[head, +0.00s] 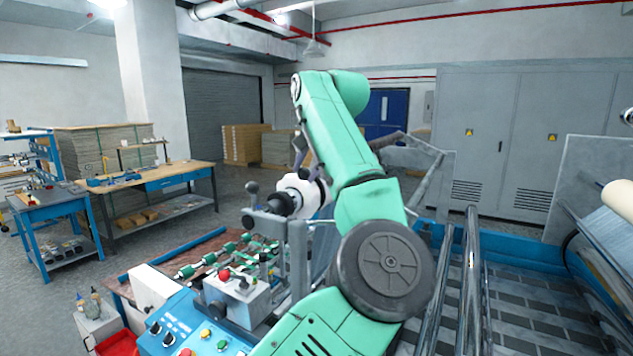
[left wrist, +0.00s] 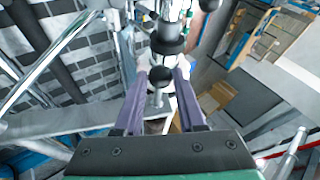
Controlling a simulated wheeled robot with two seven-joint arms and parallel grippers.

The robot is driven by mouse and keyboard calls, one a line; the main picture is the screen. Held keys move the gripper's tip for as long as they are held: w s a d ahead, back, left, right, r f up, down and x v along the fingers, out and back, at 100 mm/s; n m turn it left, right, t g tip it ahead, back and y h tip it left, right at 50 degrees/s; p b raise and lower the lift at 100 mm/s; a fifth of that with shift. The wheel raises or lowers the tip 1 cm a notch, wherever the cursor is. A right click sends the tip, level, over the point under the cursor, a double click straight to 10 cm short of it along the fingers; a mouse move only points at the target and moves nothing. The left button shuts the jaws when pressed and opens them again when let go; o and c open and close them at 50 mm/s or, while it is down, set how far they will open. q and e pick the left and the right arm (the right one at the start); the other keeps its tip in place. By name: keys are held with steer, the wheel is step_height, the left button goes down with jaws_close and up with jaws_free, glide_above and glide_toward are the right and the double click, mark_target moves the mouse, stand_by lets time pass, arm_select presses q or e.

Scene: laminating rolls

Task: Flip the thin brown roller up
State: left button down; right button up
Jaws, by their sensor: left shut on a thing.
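My left gripper (head: 301,160) is mostly hidden behind my green arm in the head view. In the left wrist view its two purple fingers (left wrist: 161,86) close on a black round knob (left wrist: 161,77) on the machine. A black knob (head: 252,187) and a white cylindrical part with a black collar (head: 305,194) show by the gripper in the head view. I cannot clearly make out a thin brown roller; my arm covers much of the machine. My right gripper is not in view.
A blue control panel (head: 183,328) with buttons stands at the lower left. Shiny metal rollers (head: 470,285) lie right of my arm, and a cream roll (head: 620,197) is at the far right. A wooden workbench (head: 150,179) stands at the back left, beyond open floor.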

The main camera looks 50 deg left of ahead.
arm_select(q)
steer(key=shift+r, duration=0.3)
steer(key=c, duration=0.7)
jaws_free()
steer(key=shift+o, duration=1)
steer(key=shift+w+f, duration=0.1)
steer(key=shift+w, duration=0.05)
steer(key=shift+w+a+f, duration=0.1)
steer(key=shift+a+f, duration=0.05)
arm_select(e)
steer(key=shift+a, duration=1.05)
arm_select(q)
steer(key=v, duration=1.4)
steer(key=shift+d, duration=0.25)
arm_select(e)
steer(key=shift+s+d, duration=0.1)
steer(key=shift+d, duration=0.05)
